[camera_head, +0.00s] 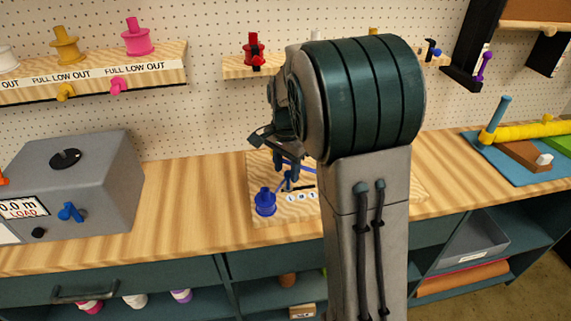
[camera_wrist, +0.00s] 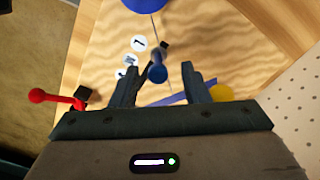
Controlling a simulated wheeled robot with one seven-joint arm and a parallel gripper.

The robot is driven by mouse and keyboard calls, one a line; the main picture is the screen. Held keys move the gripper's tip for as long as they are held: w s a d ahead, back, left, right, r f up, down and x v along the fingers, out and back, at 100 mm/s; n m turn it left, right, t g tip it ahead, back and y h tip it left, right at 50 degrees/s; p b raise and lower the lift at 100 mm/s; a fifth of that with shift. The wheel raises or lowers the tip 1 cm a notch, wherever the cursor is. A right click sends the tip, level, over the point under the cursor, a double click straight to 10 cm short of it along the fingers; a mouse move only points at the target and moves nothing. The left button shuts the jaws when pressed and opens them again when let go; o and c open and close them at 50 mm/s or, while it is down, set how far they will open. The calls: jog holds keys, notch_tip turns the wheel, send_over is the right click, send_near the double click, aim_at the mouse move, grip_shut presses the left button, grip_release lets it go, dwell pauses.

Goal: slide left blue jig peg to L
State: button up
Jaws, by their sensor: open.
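The blue jig peg (camera_wrist: 157,74) has a round blue head on a thin dark stem. In the wrist view it shows between the fingertips of my gripper (camera_wrist: 160,69), closer to the left finger; I cannot tell whether they touch. My gripper (camera_head: 287,168) is open and points down over the wooden jig board (camera_head: 262,217) in the head view. Small round white letter labels (camera_wrist: 139,43) lie in a row beside the peg; the letters are hard to read. A blue spool (camera_head: 265,202) stands at the board's left end, and its edge shows in the wrist view (camera_wrist: 148,4).
A red-knobbed lever (camera_wrist: 38,95) and a yellow round part (camera_wrist: 222,92) flank my gripper in the wrist view. A grey load box (camera_head: 85,180) stands left on the bench. A blue mat (camera_head: 500,147) with a yellow roll is at right. My arm hides the board's middle.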

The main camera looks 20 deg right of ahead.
aim_at(286, 173)
notch_tip(286, 173, up, 14)
dwell(0.5)
jog(key=shift+a+f, duration=0.1)
jog(key=s+f+n+t, duration=0.1)
jog(key=s+f+n, duration=0.3)
jog(key=s, duration=0.7)
jog(key=s+f+n+t, duration=0.2)
jog(key=s+f+n, duration=0.3)
jog(key=s, duration=0.6)
jog(key=n, duration=0.2)
jog(key=shift+a+n, duration=0.4)
jog(key=shift+d+f, duration=0.1)
